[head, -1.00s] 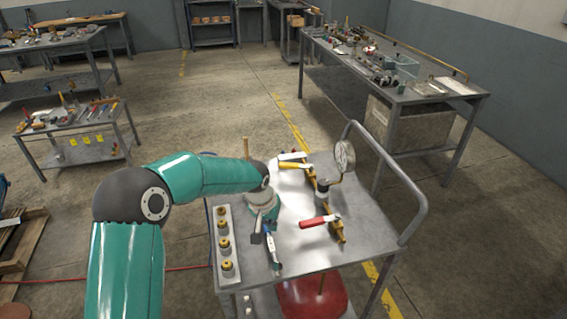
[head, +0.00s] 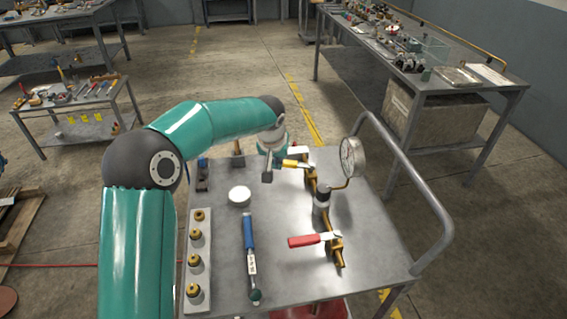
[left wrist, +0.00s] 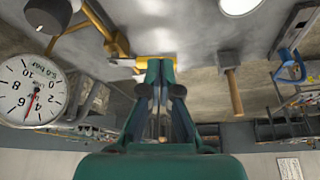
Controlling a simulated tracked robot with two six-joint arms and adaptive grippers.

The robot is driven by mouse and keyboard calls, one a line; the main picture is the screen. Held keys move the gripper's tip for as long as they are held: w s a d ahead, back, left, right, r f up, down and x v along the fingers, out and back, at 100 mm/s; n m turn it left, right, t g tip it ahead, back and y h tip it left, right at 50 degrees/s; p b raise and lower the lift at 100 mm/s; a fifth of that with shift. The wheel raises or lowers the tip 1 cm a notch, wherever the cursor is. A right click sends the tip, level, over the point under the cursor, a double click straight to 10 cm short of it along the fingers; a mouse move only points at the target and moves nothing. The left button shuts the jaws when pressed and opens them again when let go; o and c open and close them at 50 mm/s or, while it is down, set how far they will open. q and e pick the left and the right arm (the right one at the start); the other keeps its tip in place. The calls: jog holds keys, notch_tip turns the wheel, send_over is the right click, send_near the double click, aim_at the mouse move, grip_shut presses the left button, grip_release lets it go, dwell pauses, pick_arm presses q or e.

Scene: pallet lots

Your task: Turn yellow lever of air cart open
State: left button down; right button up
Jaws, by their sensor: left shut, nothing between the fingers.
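The air cart (head: 285,205) has a brass pipe (head: 338,252) with a yellow lever (head: 291,163), a red lever (head: 306,241) and a white lever (head: 298,151). The yellow lever lies across the pipe, its free end pointing left. My left gripper (head: 275,150) is beside that end, its fingertips largely hidden by the wrist. In the left wrist view, the left fingers (left wrist: 161,66) are shut with nothing between them, their tips right at the yellow lever (left wrist: 153,63); contact is unclear. My right gripper is not in view.
A pressure gauge (head: 352,158) rises right of the yellow lever. A blue-handled tool (head: 250,240), a white round piece (head: 239,195) and a rail of brass fittings (head: 198,238) are on the cart's left half. A tubular handle (head: 412,190) edges its right side.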

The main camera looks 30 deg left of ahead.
aim_at(294, 166)
pick_arm(q)
jog(key=p+x, duration=0.1)
jog(key=x, duration=0.7)
jog(key=shift+w, duration=0.15)
jog(key=w, duration=0.1)
jog(key=w+p, duration=0.1)
jog(key=p, duration=0.1)
jog(key=shift+w+a+f, duration=0.4)
jog(key=shift+w+a+p, duration=0.2)
jog(key=shift+w+p, duration=0.1)
jog(key=shift+w, duration=0.3)
jog(key=shift+a, duration=0.15)
jog(key=shift+a+f, duration=0.1)
jog(key=shift+a, duration=0.05)
